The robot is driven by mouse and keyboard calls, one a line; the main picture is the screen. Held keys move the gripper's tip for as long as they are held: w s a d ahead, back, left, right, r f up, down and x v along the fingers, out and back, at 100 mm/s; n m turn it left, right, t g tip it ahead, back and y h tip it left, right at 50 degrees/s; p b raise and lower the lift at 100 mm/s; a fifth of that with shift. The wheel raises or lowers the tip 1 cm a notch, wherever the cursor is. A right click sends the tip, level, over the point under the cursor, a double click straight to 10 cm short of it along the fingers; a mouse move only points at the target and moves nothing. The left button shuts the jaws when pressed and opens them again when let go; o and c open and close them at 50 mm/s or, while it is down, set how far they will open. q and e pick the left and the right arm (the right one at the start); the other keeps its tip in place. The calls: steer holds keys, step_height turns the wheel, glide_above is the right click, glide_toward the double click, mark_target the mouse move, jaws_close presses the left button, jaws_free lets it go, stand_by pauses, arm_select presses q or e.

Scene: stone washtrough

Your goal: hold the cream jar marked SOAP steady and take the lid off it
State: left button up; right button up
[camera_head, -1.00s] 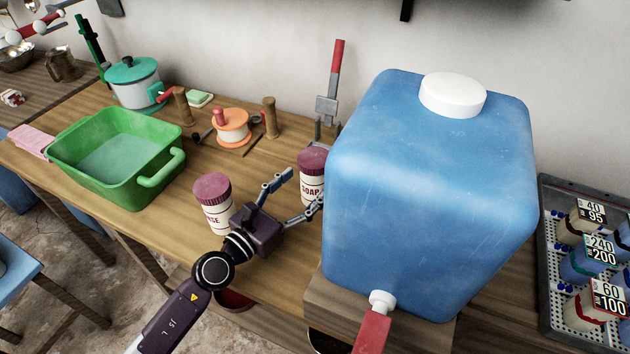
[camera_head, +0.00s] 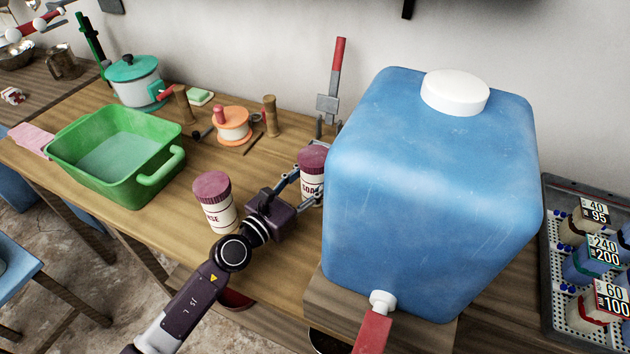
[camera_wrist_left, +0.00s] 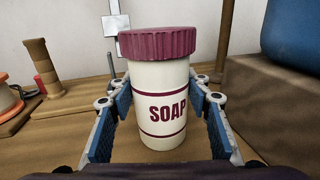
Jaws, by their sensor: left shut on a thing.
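The cream jar marked SOAP (camera_head: 311,186) stands upright on the wooden table just left of the blue tank, which hides part of its right side in the head view. Its ridged maroon lid (camera_head: 313,158) is on. In the left wrist view the jar (camera_wrist_left: 159,105) is centred with its label facing me, and the lid (camera_wrist_left: 158,43) sits above the fingers. My left gripper (camera_head: 306,188) is shut on the jar's body, one blue-padded finger on each side; the fingers also show in the wrist view (camera_wrist_left: 160,104). My right gripper is not in view.
A second cream jar (camera_head: 215,213) with a maroon lid stands left of my left gripper. The large blue tank (camera_head: 430,190) blocks the right side. A green basin (camera_head: 110,185), a pot (camera_head: 136,90) and an orange spool (camera_head: 232,133) stand farther left and back.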

mark_target(314, 156)
arm_select(q)
steer(key=shift+r, duration=0.15)
steer(key=shift+c, duration=0.2)
steer(key=shift+r+p, duration=0.85)
steer(key=shift+r, duration=0.05)
step_height(314, 156, up, 9)
steer(key=p, duration=0.6)
step_height(314, 156, up, 9)
steer(key=p, duration=0.2)
steer(key=shift+p, duration=0.4)
steer(key=o, duration=0.7)
steer(key=c, duration=1.1)
